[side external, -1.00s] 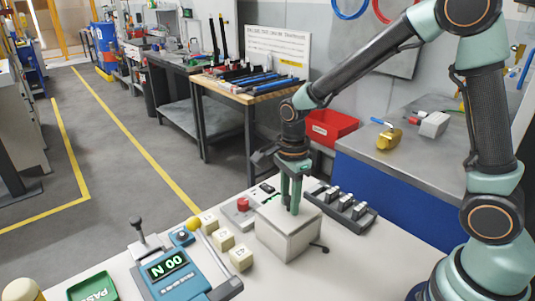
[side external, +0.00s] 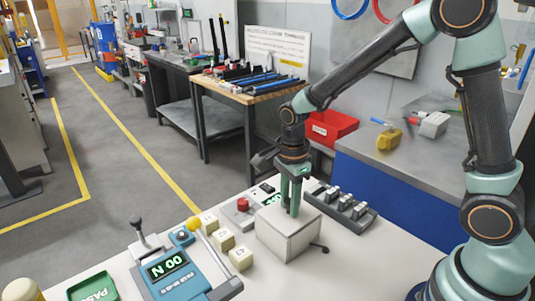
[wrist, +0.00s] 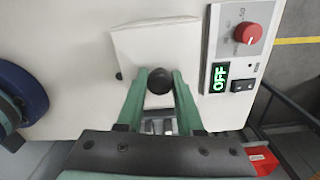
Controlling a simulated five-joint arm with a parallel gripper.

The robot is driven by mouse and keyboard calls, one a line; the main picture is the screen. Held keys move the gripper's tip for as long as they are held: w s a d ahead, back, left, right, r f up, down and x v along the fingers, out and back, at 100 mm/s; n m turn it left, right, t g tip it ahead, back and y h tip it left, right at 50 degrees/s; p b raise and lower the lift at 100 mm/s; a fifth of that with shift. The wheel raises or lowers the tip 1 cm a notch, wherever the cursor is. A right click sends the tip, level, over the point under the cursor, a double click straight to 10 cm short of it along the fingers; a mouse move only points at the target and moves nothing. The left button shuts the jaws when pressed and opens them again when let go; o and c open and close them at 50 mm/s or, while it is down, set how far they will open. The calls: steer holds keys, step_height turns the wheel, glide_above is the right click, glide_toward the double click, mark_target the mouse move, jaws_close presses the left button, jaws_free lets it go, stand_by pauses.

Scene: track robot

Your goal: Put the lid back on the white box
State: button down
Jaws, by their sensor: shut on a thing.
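The white box (side external: 285,243) stands on the pale bench top, with its white lid (side external: 302,221) lying over its top. I cannot make out a gap between lid and box. In the wrist view the lid (wrist: 155,42) is a pale square with a round dark knob (wrist: 160,81) near its lower edge. My gripper (side external: 291,211) points straight down over the box. In the wrist view, my gripper's (wrist: 160,76) green fingers are shut on the knob, one on each side. Most of the box is hidden under the lid in the wrist view.
A control unit with a red knob (wrist: 248,33) and an OFF display (wrist: 219,78) sits close beside the box. Cream blocks (side external: 240,258), a blue N 00 console (side external: 170,270) and a dark switch rack (side external: 342,203) stand around it. A green tray (side external: 94,288) lies front left.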

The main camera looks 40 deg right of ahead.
stand_by(0.4)
jaws_free()
stand_by(0.4)
steer(key=shift+r, duration=3.45)
steer(key=shift+c, duration=0.3)
jaws_close()
steer(key=shift+f, duration=0.65)
